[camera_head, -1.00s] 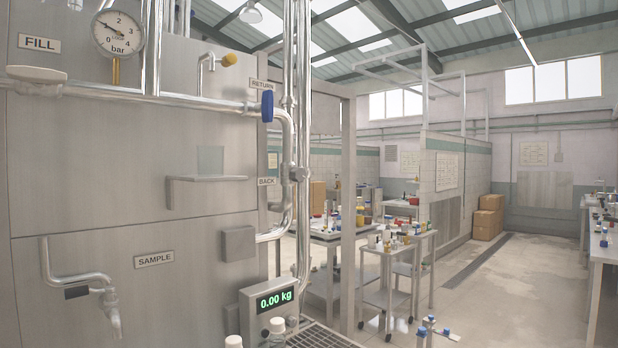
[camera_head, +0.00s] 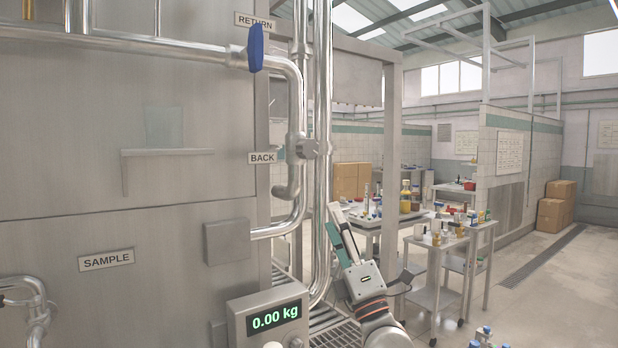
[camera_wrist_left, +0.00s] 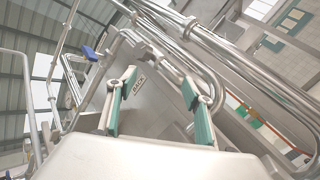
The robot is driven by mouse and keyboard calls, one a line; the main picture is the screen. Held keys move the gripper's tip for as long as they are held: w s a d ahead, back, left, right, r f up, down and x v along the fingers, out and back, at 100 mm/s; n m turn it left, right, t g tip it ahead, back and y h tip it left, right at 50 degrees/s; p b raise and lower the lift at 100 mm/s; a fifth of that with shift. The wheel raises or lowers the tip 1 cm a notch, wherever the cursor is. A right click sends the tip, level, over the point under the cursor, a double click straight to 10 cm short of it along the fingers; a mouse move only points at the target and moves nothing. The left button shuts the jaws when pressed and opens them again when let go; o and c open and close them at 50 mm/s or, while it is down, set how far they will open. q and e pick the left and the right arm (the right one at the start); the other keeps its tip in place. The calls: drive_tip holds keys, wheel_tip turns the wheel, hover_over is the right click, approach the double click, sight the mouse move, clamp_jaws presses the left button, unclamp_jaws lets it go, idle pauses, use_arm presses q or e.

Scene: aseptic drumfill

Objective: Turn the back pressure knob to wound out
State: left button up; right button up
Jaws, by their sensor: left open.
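The back pressure knob (camera_head: 307,149) is a small grey knob on the vertical steel pipe, just right of the BACK label (camera_head: 262,158) in the head view. My left gripper (camera_head: 334,217) is below and to the right of the knob, pointing up, apart from it and empty. In the left wrist view its two teal-padded fingers (camera_wrist_left: 160,83) stand wide apart, with the BACK label (camera_wrist_left: 139,86) showing between them. I cannot make out the knob's pointer or setting. My right gripper is not in view.
Vertical steel pipes (camera_head: 323,120) and the bent return pipe (camera_head: 297,100) with its blue handle (camera_head: 256,48) are close by. A scale display (camera_head: 268,319) reads 0.00 kg at the bottom. A cluttered trolley (camera_head: 440,242) stands behind on the right.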

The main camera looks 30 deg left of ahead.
sight(311, 151)
use_arm(q)
drive_tip(key=a+r+n+g+h, duration=0.1)
drive_tip(key=r+n+g+h, duration=0.1)
drive_tip(key=r+n, duration=0.2)
drive_tip(key=a+r+n+g+h, duration=0.1)
drive_tip(key=r+n+g+h, duration=0.1)
drive_tip(key=r+n, duration=0.2)
drive_tip(key=a+r+n+g+h+b, duration=0.1)
drive_tip(key=r+n+g+h, duration=0.1)
drive_tip(key=r+n, duration=0.2)
drive_tip(key=shift+w+r+n+g+h, duration=0.15)
drive_tip(key=shift+w+r+n+h, duration=0.05)
drive_tip(key=shift+r, duration=0.65)
drive_tip(key=shift+w+r+n+g+h, duration=0.15)
drive_tip(key=shift+r+n+h, duration=0.05)
drive_tip(key=shift+r, duration=0.65)
drive_tip(key=x, duration=0.6)
drive_tip(key=shift+w+a, duration=0.15)
drive_tip(key=shift+a, duration=0.15)
drive_tip(key=shift+c, duration=0.4)
drive_tip(key=c, duration=1)
